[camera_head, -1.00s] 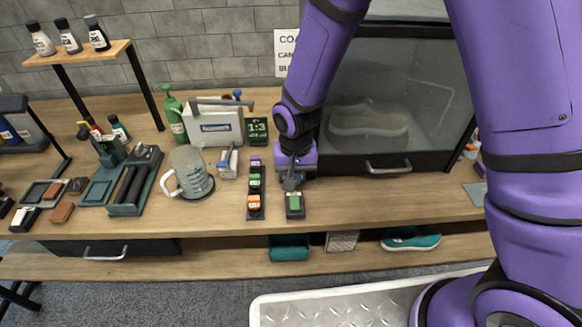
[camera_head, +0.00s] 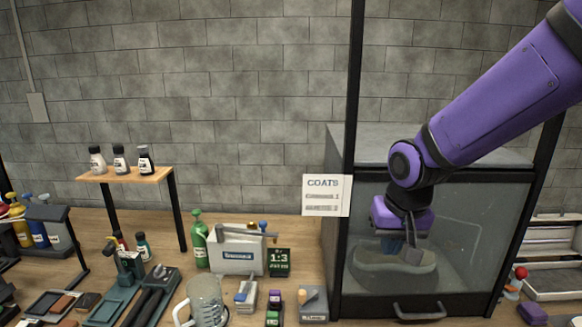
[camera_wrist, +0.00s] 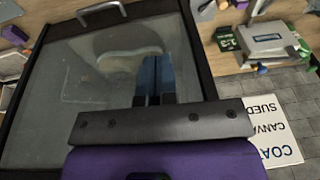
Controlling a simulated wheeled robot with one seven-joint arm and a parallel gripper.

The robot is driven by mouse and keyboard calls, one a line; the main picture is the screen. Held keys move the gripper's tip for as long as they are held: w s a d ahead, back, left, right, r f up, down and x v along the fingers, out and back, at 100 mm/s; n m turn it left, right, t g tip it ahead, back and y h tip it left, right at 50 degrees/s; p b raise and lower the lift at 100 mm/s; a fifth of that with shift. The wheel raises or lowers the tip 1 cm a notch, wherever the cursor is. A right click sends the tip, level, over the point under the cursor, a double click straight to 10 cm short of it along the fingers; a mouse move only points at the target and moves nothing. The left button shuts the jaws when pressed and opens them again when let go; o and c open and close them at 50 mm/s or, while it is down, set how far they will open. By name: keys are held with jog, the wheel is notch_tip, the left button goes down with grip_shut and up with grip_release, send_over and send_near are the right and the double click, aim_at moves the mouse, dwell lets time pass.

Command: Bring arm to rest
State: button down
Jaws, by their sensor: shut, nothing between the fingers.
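My gripper (camera_head: 392,247) is raised in front of the glass-fronted cabinet (camera_head: 418,306) at the right of the head view, pointing down. Its blue fingers are together with nothing between them. In the wrist view the shut fingers (camera_wrist: 155,76) stand over the cabinet's pane, apart from the bench items. A pale sneaker (camera_head: 370,268) shows dimly behind the pane, partly hidden by my gripper.
A white COATS sign (camera_head: 322,196) hangs left of the cabinet.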

jog(key=s+d+r+t, duration=0.1)
jog(key=s+d+r, duration=0.5)
jog(key=s, duration=0.2)
jog(key=s+d+r+t, duration=0.1)
jog(key=s+d+r, duration=0.4)
jog(key=s+r, duration=0.2)
jog(key=shift+s+d+t+h, duration=0.3)
jog(key=shift+s+d+t, duration=0.1)
jog(key=shift+s, duration=0.6)
jog(key=w+a+f+g+y, duration=0.1)
jog(key=w+a+f+g, duration=0.2)
jog(key=w+a+f, duration=0.75)
jog(key=w+a+f+g, duration=0.1)
jog(key=w+a+f, duration=0.1)
jog(key=a+f, duration=0.5)
jog(key=w+a+f+g+h, duration=0.1)
jog(key=w+a+f, duration=0.2)
jog(key=a+f, duration=0.4)
notch_tip(320, 180, down, 3)
jog(key=shift+w+f, duration=0.1)
jog(key=shift+w, duration=0.15)
